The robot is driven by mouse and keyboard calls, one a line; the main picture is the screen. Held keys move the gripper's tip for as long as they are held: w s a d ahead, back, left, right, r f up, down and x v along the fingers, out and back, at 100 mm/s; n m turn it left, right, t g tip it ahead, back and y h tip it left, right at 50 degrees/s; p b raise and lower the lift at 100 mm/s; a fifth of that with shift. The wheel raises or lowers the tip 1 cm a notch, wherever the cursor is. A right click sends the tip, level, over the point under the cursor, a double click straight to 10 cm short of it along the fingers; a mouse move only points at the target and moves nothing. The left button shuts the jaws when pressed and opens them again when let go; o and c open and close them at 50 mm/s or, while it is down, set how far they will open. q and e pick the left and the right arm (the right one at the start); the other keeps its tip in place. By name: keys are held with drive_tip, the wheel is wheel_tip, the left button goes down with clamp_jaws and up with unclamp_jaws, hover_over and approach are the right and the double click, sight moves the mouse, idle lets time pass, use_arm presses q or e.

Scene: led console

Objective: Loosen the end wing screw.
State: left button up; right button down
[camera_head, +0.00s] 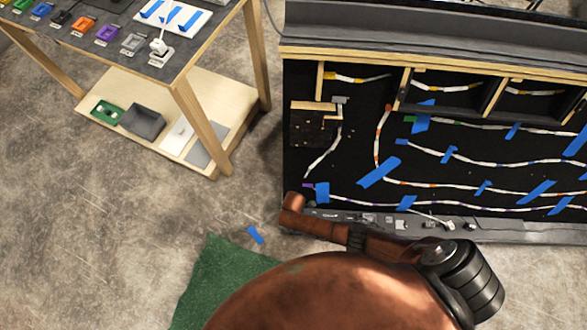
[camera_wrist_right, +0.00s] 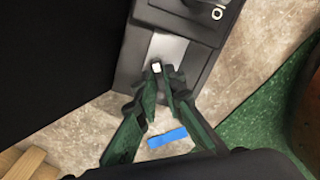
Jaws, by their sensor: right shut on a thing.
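The end wing screw (camera_wrist_right: 156,66) shows in the right wrist view as a small pale piece at the fingertips, on a light grey plate (camera_wrist_right: 168,48) at the end of the dark console ledge. My right gripper (camera_wrist_right: 163,74) has green fingers and is shut on the wing screw. The fingertips hide most of the screw, so its turn and how far it stands out cannot be told. In the head view my copper-coloured arm covers the near end of the ledge, and the screw is hidden there. My left gripper is not in view.
The black console panel (camera_head: 350,105) carries taped LED strips, with a grey ledge (camera_head: 470,226) along its base. A wooden table (camera_head: 150,60) with coloured parts stands at the left. Blue tape (camera_head: 256,235) and a green mat (camera_head: 215,280) lie on the floor.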

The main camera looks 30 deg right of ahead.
drive_tip(key=n, duration=0.3)
drive_tip(key=shift+s+d+f, duration=0.15)
drive_tip(key=shift+d, duration=0.1)
drive_tip(key=n, duration=0.2)
drive_tip(key=shift+n, duration=0.4)
drive_tip(key=shift+n+b, duration=0.35)
drive_tip(key=shift+n, duration=1.55)
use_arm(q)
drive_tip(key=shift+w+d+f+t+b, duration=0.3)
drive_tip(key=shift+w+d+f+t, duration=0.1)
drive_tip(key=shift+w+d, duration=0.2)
use_arm(e)
drive_tip(key=shift+n, duration=0.8)
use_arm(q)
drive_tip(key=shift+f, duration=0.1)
use_arm(e)
drive_tip(key=c, duration=2.2)
unclamp_jaws()
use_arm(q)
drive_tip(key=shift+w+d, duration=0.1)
use_arm(e)
drive_tip(key=shift+o, duration=0.9)
drive_tip(key=shift+a, duration=0.15)
